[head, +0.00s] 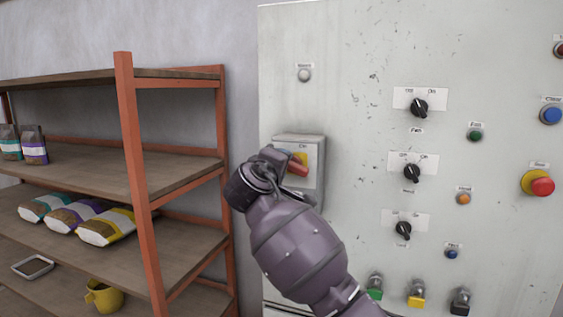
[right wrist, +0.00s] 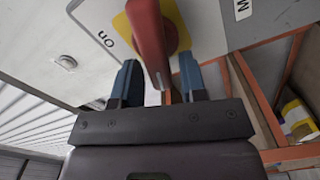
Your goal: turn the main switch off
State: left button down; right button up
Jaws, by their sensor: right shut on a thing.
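The main switch is a grey box (head: 315,150) on the left part of the pale panel, with a yellow plate and a red handle (head: 299,169). My right gripper comes up from below in the head view, and its wrist hides part of the box; its fingers are hidden there. In the right wrist view my right gripper (right wrist: 158,82) has its two blue fingers on either side of the red handle (right wrist: 149,35), shut on it. An "on" label shows beside the yellow plate (right wrist: 122,23) there. My left gripper is not in view.
The panel carries black rotary knobs (head: 411,172), coloured buttons and a red emergency button (head: 541,186) to the right. A shelf rack (head: 137,170) with bags (head: 107,227) and a yellow cup (head: 103,296) stands close on the left.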

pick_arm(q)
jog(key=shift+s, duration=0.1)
pick_arm(e)
jog(key=shift+f+n, duration=0.15)
jog(key=shift+n, duration=0.8)
jog(key=shift+f+n, duration=0.15)
jog(key=shift+n, duration=0.8)
jog(key=o, duration=0.6)
jog(key=shift+w, duration=0.1)
jog(key=shift+f, duration=0.1)
